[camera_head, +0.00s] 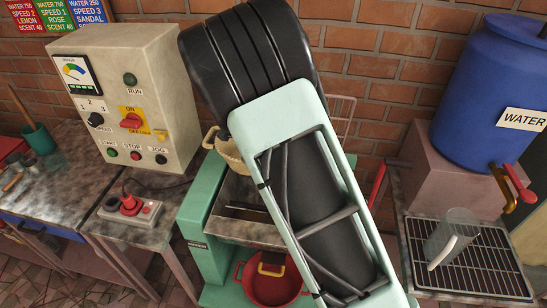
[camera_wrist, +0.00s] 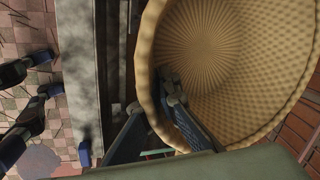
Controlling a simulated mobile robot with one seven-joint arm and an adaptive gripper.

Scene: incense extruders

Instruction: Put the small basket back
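The small basket (camera_head: 229,152) is woven and tan, with a loop handle on its left. In the head view it shows beside my arm, over the green machine's metal trough (camera_head: 236,196), partly hidden by the arm. In the wrist view the basket (camera_wrist: 215,50) fills the upper right, its open mouth facing the camera, and I see no contents. My gripper (camera_wrist: 153,98) has one finger inside the basket and one outside, closed on its wall near the rim. My gripper is hidden behind my arm in the head view.
A control box (camera_head: 131,95) stands on the left bench. A red pot (camera_head: 272,280) sits low under the trough. At right are a blue water barrel (camera_head: 493,95) and a clear jug (camera_head: 452,236) on a rack (camera_head: 487,277). A brick wall closes off the back.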

